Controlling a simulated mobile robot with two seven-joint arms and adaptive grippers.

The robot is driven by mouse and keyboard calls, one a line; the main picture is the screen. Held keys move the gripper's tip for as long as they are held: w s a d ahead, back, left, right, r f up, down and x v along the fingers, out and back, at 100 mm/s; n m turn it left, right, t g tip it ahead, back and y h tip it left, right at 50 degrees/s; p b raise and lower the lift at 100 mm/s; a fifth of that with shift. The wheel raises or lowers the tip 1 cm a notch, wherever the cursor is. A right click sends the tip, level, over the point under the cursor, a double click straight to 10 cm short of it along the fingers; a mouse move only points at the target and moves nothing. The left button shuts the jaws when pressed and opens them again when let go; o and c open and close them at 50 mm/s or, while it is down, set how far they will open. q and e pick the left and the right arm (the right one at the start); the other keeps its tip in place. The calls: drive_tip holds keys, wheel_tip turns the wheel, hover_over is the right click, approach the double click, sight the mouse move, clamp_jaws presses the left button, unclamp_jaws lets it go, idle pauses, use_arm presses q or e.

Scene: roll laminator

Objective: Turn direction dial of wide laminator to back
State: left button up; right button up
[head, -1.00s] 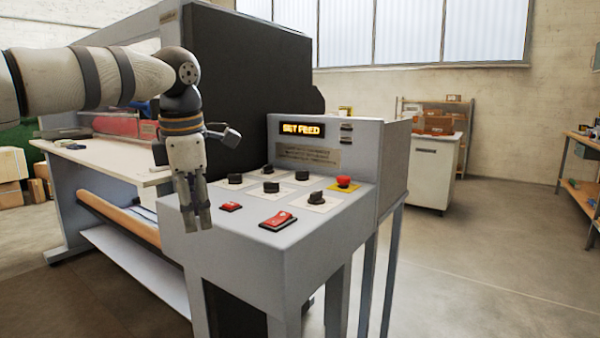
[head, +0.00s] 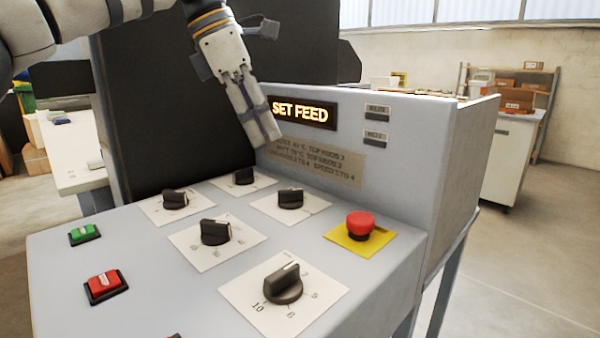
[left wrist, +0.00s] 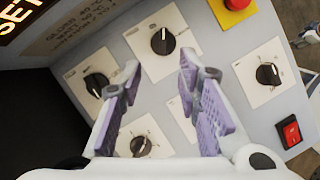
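The laminator's control panel (head: 140,245) carries several black dials on white plates: a back dial (head: 244,176), a left dial (head: 175,198), a middle dial (head: 215,232), a right dial (head: 290,198) and a numbered front dial (head: 283,284). I cannot read which is the direction dial. My left gripper (head: 264,138) hangs above the panel's back, before the display wall. In the left wrist view its fingers (left wrist: 157,88) are apart with nothing between them. That view shows the back dial (left wrist: 96,84) and right dial (left wrist: 163,40) beyond the fingers; the middle plate is partly hidden.
A red emergency button (head: 360,225) stands on a yellow plate at the right. A green switch (head: 84,233) and a red switch (head: 105,285) sit at the left. The display (head: 302,112) reads SET FEED. A dark machine housing (head: 140,110) rises behind.

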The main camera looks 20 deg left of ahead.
sight(287, 190)
use_arm(q)
drive_tip(key=x, duration=0.7)
drive_tip(key=s+x, duration=0.1)
drive_tip(key=x, duration=0.3)
drive_tip(key=shift+a+f, duration=0.1)
drive_tip(key=shift+c, duration=0.6)
clamp_jaws()
